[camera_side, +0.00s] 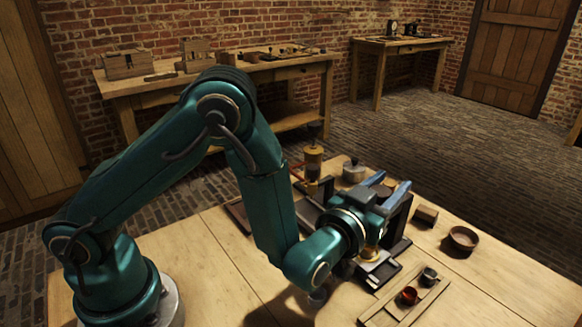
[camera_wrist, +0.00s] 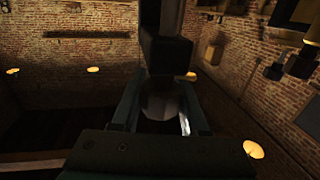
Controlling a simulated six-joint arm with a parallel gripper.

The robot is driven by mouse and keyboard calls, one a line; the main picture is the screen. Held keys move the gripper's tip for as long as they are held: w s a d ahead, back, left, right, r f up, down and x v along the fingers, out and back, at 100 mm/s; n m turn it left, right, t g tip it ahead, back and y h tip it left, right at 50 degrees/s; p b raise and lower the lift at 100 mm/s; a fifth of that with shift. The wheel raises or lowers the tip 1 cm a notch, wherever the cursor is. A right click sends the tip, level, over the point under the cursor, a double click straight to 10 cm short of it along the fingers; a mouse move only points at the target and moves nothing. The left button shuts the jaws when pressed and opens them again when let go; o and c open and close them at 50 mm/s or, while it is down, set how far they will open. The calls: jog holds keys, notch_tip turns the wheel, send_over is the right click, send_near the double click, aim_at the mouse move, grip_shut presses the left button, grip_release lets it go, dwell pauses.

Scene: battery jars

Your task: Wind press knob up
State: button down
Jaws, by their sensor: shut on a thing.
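The press (camera_side: 398,222) is a dark frame on the bench, partly hidden behind my wrist. A brass piece (camera_side: 370,252) shows low in it, above a pale block. A dark bar of the press (camera_wrist: 165,50) rises beyond the knob. The knob is hidden in the side view, and its turn angle cannot be told.
A tray (camera_side: 376,318) with a red cup (camera_side: 409,295) and a grey cup (camera_side: 429,276) lies in front of the press. A wooden block (camera_side: 426,215) and a round bowl (camera_side: 463,239) stand to the right. An amber-topped stand (camera_side: 313,160) and lidded pot (camera_side: 353,171) stand behind.

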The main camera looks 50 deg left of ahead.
aim_at(379, 201)
dwell(0.4)
jog(key=shift+c, duration=2.1)
grip_release()
jog(key=v, duration=0.5)
